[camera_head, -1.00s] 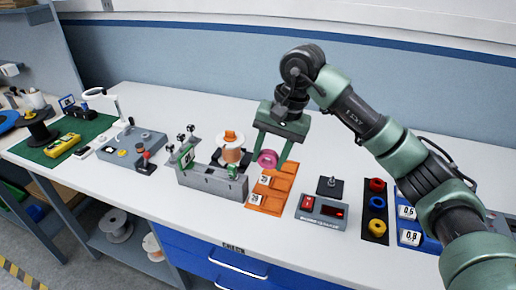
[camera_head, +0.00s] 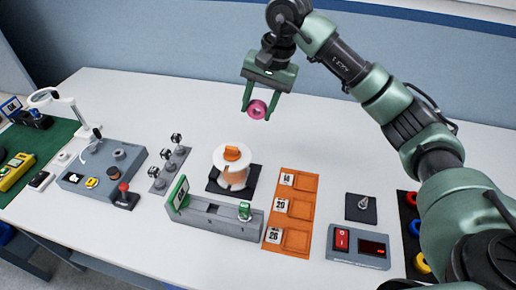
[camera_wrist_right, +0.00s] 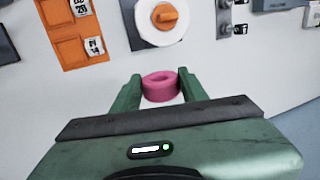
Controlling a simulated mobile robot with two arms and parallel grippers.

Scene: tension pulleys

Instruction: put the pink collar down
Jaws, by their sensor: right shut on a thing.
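The pink collar (camera_head: 257,109) is a small ring held between the fingertips of my right gripper (camera_head: 260,112). My right gripper is shut on it and holds it above the back part of the white table, behind the orange tray. In the right wrist view the pink collar (camera_wrist_right: 160,87) sits between the two green fingers of my right gripper (camera_wrist_right: 160,92), its hole facing the camera at a slant. My left gripper does not show.
A grey fixture (camera_head: 212,225) is nearer.

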